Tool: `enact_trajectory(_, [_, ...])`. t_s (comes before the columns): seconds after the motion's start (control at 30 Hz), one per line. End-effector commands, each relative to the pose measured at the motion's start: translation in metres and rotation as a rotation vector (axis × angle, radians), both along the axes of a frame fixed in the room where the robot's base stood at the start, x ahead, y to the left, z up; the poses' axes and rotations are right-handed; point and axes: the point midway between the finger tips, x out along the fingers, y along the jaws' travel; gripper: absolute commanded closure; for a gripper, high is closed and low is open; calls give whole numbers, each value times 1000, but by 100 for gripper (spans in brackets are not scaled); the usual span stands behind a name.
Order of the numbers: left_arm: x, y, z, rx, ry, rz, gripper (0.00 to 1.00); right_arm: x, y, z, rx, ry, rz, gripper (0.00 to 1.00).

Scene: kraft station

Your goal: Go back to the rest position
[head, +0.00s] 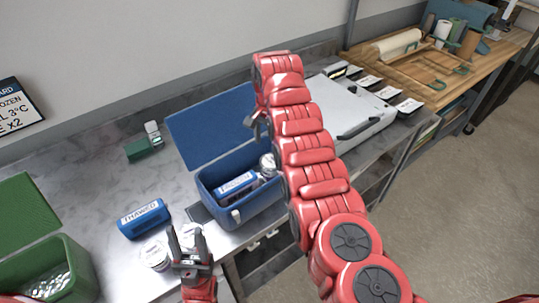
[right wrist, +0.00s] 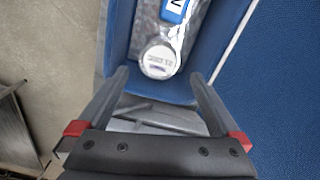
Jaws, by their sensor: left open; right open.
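My right arm reaches up the middle of the head view and bends down over the blue bin (head: 246,213). My right gripper (right wrist: 158,74) is open above the bin. A white-lidded tub (right wrist: 158,60) lies inside the bin beyond its fingertips, and I see no grip on it. The tub also shows in the head view (head: 267,163), beside a blue labelled block (head: 237,186). My left gripper (head: 187,243) is open at the bottom of the head view, close to two white-lidded tubs, one at its left (head: 155,255) and one partly hidden behind its fingers.
A blue block marked THAWED (head: 144,218) stands on the metal table (head: 110,175). A green bin (head: 65,260) is at lower left, a small green item (head: 145,147) at the back. A white flat device (head: 350,115) is right of my right arm.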

Motion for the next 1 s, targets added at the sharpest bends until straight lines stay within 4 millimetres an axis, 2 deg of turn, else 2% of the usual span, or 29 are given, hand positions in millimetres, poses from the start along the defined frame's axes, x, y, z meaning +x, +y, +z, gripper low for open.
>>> enact_trajectory(0.1, [0,0,-1,0,0,0,50,0,0,24,2,-1,0,0])
enact_trajectory(0.2, [0,0,0,0,0,0,50,0,0,34,1,-1,-1,0])
enact_trajectory(0.7, [0,0,1,0,0,0,50,0,0,37,-1,1,0,0])
enact_trajectory(0.77, [0,0,6,0,0,0,50,0,0,42,-1,1,0,0])
enact_trajectory(1.0, [0,0,53,0,0,0,50,0,0,89,0,0,0,0])
